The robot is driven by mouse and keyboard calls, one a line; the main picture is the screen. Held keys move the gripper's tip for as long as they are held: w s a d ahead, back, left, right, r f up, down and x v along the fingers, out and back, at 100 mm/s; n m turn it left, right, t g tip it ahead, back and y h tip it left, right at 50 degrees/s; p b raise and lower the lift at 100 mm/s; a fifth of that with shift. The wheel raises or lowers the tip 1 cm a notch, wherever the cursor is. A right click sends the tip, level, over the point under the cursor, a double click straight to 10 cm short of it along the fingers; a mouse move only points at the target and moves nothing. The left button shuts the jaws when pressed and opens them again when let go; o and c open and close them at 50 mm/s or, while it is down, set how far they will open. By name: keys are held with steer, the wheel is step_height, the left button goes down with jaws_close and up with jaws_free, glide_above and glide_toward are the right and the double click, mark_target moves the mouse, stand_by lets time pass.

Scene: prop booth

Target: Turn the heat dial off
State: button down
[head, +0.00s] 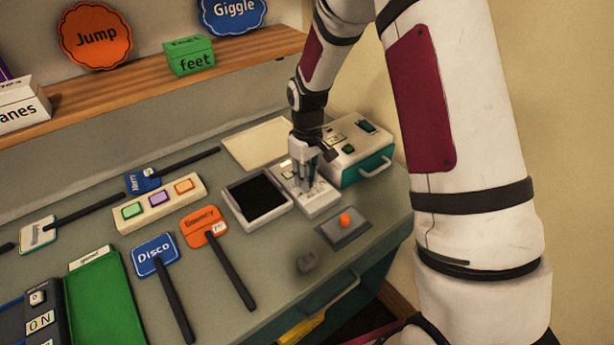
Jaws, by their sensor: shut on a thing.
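A white unit (322,203) with a black square plate (256,196) on its left part sits on the grey table. My gripper (307,186) points down over the unit's right part, with its fingertips at the top surface. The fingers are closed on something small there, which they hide. It looks like the place of the heat dial, but I cannot make out the dial or where it points.
A white and teal box (366,174) with a handle stands just behind and right of my gripper. A grey plate with an orange button (345,220) lies in front. Paddle signs, including Disco (155,254), a three-button bar (158,205) and a green tray (98,300) lie left.

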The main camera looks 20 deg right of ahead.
steer(key=m, duration=0.5)
steer(key=shift+m, duration=0.3)
steer(key=m, duration=0.4)
steer(key=shift+m+b, duration=0.35)
steer(key=shift+m, duration=0.05)
steer(key=c, duration=1.3)
jaws_free()
step_height(320, 180, up, 12)
